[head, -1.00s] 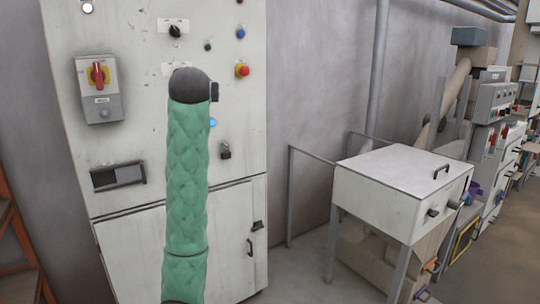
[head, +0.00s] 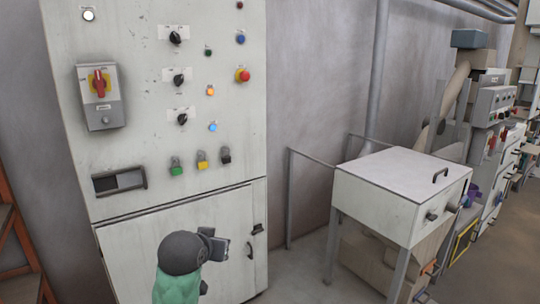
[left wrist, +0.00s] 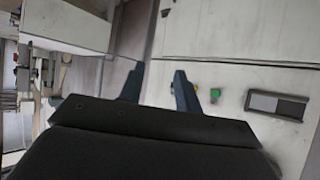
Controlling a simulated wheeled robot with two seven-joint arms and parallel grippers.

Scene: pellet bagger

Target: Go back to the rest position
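My left arm, in a green quilted sleeve with a dark rounded wrist, rises from the bottom of the head view. Its left gripper (head: 217,248) is in front of the lower door of the pale control cabinet (head: 145,75). In the left wrist view the two fingers of the left gripper (left wrist: 158,83) stand apart with nothing between them, so it is open and empty. Cabinet surface shows beyond them. My right gripper is in neither view.
The cabinet carries a red-yellow main switch (head: 100,82), black knobs, a red stop button (head: 242,75), lit lamps and green, yellow and black controls. A white-topped box on legs (head: 405,175) stands right. An orange frame (head: 15,225) is at far left. Floor shows between cabinet and box.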

